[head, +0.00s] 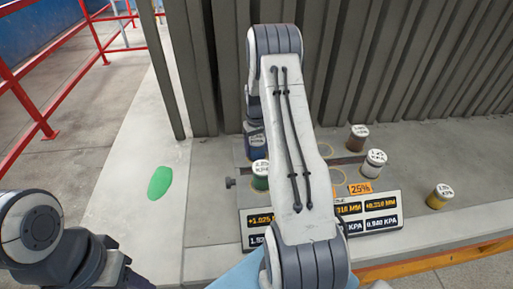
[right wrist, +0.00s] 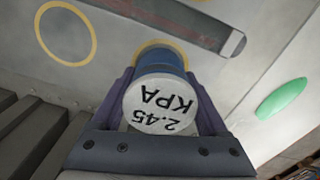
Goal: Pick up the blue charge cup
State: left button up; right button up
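The blue charge cup (right wrist: 160,58) has a white lid marked 2.45 KPA. In the right wrist view it sits between the two fingers of my right gripper (right wrist: 163,85), which touch its sides. A yellow ring shows just behind its base; I cannot tell whether the base touches the surface. In the head view the blue cup (head: 257,146) shows left of my right arm, which hides much of the panel. My left arm is at the lower left, with only a dark part of its gripper (head: 128,276) at the bottom edge.
A green cup (head: 260,178), a white-grey cup (head: 373,164), a brown cup (head: 357,138) and a yellow cup (head: 439,197) stand around the panel. Readout signs (head: 368,216) stand in front. A green patch (head: 160,182) lies left on clear concrete. A corrugated wall (head: 400,60) rises behind.

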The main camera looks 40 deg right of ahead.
jog(key=c, duration=1)
jog(key=shift+r, duration=0.2)
